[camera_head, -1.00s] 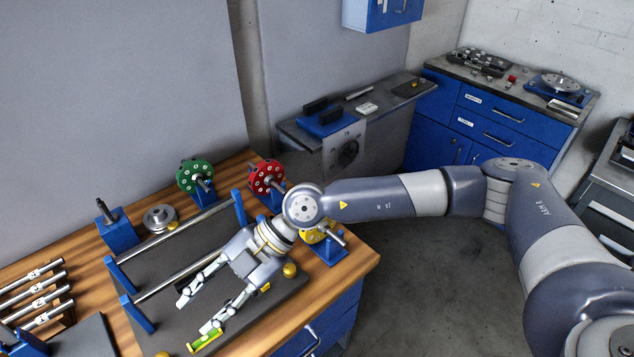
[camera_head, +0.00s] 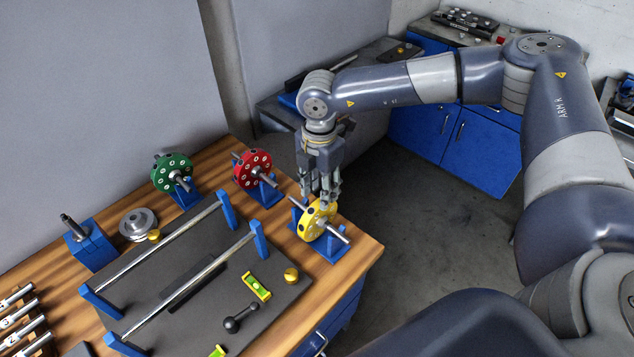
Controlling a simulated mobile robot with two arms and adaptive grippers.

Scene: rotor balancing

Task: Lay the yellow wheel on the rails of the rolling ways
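The yellow wheel (camera_head: 316,222) sits upright on its steel shaft in a blue stand (camera_head: 330,250) at the table's right corner. My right gripper (camera_head: 322,200) points down at the top of the yellow wheel, with its fingers at the upper rim. The fingers overlap the wheel in this view, so I cannot tell whether they press on it. The rolling ways are two parallel steel rails (camera_head: 200,279) on blue end posts (camera_head: 260,240), standing on a dark plate. Both rails are bare. My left gripper is not in view.
A red wheel (camera_head: 252,168) and a green wheel (camera_head: 171,173) stand in blue stands behind the ways. A yellow level (camera_head: 257,287), a brass knob (camera_head: 291,275) and a dark dumbbell-shaped piece (camera_head: 240,317) lie on the plate right of the rails. A grey disc (camera_head: 138,224) lies at left.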

